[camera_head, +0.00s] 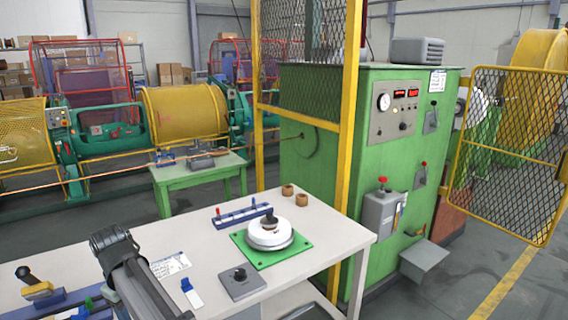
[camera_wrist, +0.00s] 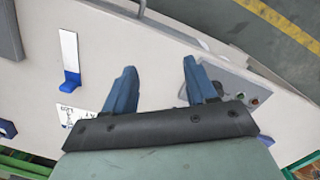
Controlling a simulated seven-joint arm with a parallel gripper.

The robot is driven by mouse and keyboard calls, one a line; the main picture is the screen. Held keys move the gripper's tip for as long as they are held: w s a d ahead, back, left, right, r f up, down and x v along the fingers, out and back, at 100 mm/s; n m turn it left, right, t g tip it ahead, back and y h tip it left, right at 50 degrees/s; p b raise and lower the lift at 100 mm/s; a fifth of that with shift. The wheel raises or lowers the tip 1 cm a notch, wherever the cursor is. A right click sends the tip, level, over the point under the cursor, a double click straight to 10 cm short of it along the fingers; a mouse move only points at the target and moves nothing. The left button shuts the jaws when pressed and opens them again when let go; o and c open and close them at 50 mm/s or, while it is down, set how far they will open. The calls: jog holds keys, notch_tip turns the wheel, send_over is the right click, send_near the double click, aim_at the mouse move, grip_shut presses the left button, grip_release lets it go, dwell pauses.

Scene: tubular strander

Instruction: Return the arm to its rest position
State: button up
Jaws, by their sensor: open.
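My gripper (camera_wrist: 160,85) shows in the wrist view with its two blue fingers spread apart and nothing between them. It hangs over the white worktable (camera_wrist: 145,60). In the head view my dark arm stands at the table's front edge, and the fingers are not visible there. The worktable (camera_head: 325,228) carries a round white part with a dark knob (camera_head: 269,236) on a green plate (camera_head: 250,256). A grey plate with a dark knob (camera_head: 241,282) lies in front of it.
A blue rack (camera_head: 243,217), two brown cups (camera_head: 294,194), a blue-and-white tag (camera_head: 191,293) and a paper label (camera_head: 170,265) lie on the table. A yellow-handled tool (camera_head: 38,291) is at the left. A green machine cabinet (camera_head: 310,160) and yellow post (camera_head: 349,150) stand behind.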

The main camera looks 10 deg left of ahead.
jog(key=w+d+f+m+g+h, duration=0.1)
jog(key=w+d+f+m+g, duration=0.15)
jog(key=d+f, duration=1.6)
jog(key=w+d+f+m+g+h, duration=0.1)
jog(key=w+d+f+m, duration=0.3)
jog(key=d+f, duration=1.45)
jog(key=s+d+f+m, duration=0.1)
jog(key=s+d+f, duration=0.15)
jog(key=d, duration=0.35)
jog(key=s+d+f+m, duration=0.2)
jog(key=d+f, duration=0.1)
jog(key=d, duration=0.3)
jog(key=s+d+f+m+g+y, duration=0.1)
jog(key=s+d+f+m, duration=0.1)
jog(key=s, duration=0.4)
jog(key=s+d+f+m+g+y, duration=0.1)
jog(key=s+d+f+m, duration=0.1)
jog(key=s+d+f, duration=0.2)
jog(key=s+d+f+m+g+y, duration=0.1)
jog(key=s+d+f, duration=0.3)
jog(key=s+d, duration=0.4)
jog(key=shift+s+m, duration=0.45)
jog(key=shift+s, duration=0.65)
jog(key=shift+d, duration=0.1)
